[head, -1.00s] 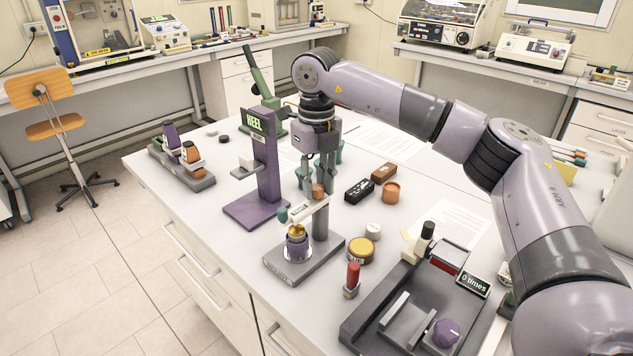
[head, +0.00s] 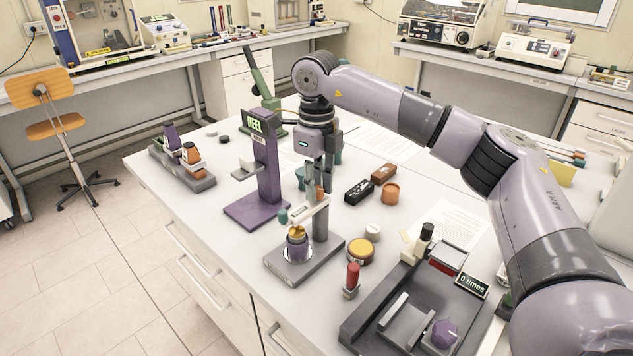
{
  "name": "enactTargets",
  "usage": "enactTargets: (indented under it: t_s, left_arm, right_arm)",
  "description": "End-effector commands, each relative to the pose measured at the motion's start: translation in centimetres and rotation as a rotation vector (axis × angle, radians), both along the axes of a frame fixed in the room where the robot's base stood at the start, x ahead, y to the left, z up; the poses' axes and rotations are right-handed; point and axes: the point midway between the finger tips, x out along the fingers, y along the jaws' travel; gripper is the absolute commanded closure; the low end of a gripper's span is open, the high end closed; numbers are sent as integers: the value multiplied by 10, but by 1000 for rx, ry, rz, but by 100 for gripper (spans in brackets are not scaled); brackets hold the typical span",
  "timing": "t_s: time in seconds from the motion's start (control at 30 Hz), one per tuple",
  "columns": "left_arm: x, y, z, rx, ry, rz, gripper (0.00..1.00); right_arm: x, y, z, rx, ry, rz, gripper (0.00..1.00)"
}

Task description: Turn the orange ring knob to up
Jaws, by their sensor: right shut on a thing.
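A grey test stand (head: 287,268) with an upright post stands near the front edge of the table. It has a white arm with a small teal knob (head: 283,216) and a gold-topped purple piece (head: 297,246) below. A small brownish-orange knob (head: 319,193) sits at the top of the stand, partly hidden by the fingers. I take it for the orange ring knob; its ring shape and pointing direction are too small to tell. My right gripper (head: 323,186) points down from above and is shut on this knob. My left gripper is not in view.
A purple stand marked HEEL (head: 265,165) rises close to the left of my right gripper. An orange cylinder (head: 391,194), a black box (head: 358,190) and a yellow-topped tin (head: 361,251) lie to the right. A dark device with a counter (head: 405,325) stands front right.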

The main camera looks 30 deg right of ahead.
Motion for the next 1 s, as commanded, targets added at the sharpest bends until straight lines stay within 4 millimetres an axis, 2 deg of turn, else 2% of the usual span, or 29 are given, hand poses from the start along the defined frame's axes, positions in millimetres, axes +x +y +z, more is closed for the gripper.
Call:
enactTargets:
  t_s: [1.0]
  left_arm:
    - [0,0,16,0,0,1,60]
  right_arm:
    - [1,0,2,-1,-4,963,100]
